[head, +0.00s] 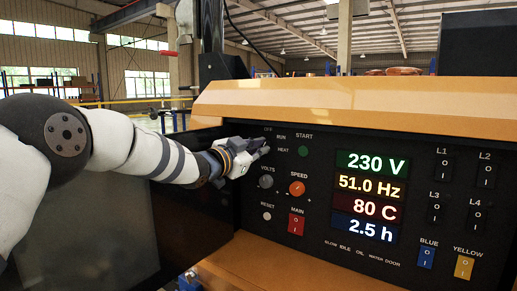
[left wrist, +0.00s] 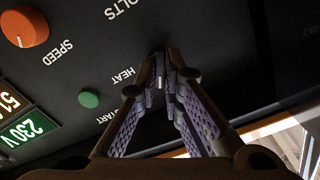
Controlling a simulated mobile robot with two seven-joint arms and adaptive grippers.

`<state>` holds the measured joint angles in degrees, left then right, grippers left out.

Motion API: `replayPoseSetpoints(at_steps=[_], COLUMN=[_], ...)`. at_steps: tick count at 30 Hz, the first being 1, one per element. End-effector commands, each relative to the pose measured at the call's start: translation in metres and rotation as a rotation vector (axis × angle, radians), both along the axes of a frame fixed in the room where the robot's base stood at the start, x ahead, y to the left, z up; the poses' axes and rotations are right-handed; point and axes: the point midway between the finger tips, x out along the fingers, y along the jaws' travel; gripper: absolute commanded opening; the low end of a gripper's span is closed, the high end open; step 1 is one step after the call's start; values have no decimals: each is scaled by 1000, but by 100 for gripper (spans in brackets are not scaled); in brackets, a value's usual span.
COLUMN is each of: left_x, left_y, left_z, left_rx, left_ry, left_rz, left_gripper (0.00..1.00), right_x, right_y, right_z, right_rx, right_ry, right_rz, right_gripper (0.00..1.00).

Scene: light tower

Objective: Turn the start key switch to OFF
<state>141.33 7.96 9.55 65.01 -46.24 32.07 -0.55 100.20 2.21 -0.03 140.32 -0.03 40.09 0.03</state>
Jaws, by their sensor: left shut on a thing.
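The start key switch (left wrist: 160,80) is a small grey key on the black control panel (head: 326,250), with the labels OFF, RUN and HEAT around it. In the left wrist view it shows between my fingertips. My left gripper (head: 262,149) reaches in from the left, and its fingertips (left wrist: 161,74) are closed on the key. In the head view the gripper hides the key. Which label the key points to cannot be told clearly. My right gripper is in neither view.
A green START button (head: 303,151), a VOLTS knob (head: 266,182), an orange SPEED knob (head: 297,188), a RESET button (head: 266,215) and a red MAIN switch (head: 296,224) are close by. Lit displays (head: 371,162) and rocker switches (head: 486,170) are further right. An orange ledge (head: 350,97) overhangs the panel.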

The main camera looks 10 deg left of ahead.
Motion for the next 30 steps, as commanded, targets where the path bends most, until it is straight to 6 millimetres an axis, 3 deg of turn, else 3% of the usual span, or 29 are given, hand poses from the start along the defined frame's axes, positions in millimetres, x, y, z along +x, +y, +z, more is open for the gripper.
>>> replayPoseSetpoints(at_steps=[15, 30], left_x=[0, 0], left_y=[0, 0], left_z=[-2, -2], left_rx=[-357, -475], left_ry=[149, 198], left_rz=[1, 1], left_gripper=[0, 0], right_x=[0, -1], right_y=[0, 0], right_z=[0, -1], right_rx=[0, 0], right_ry=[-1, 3], right_rz=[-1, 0], right_gripper=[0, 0])
